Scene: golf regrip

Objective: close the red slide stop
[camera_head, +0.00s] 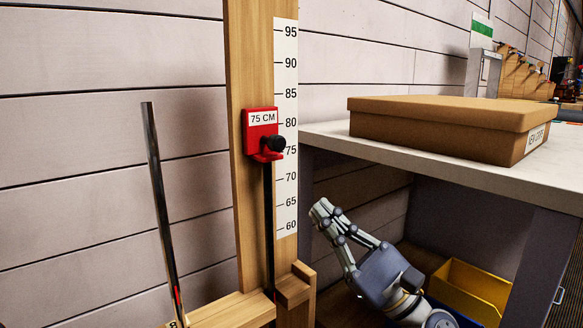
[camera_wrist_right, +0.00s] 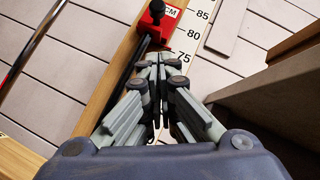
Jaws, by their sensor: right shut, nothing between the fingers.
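The red slide stop (camera_head: 262,130) sits on the upright wooden post, with a label reading "75 CM" and a black knob (camera_head: 273,144) at its lower right. It is beside the 75 mark of the white scale (camera_head: 286,120). In the right wrist view the red stop (camera_wrist_right: 157,22) is at the top, beyond the fingertips. My right gripper (camera_head: 320,209) is shut and empty, below and right of the stop, apart from it. Its fingertips meet in the right wrist view (camera_wrist_right: 160,62). My left gripper is not in view.
The wooden post (camera_head: 246,215) has a dark vertical strip below the stop. A shiny metal shaft (camera_head: 161,200) leans at left. A brown box (camera_head: 440,120) lies on the workbench (camera_head: 350,145) at right. A yellow bin (camera_head: 470,289) is under the bench, behind my right gripper.

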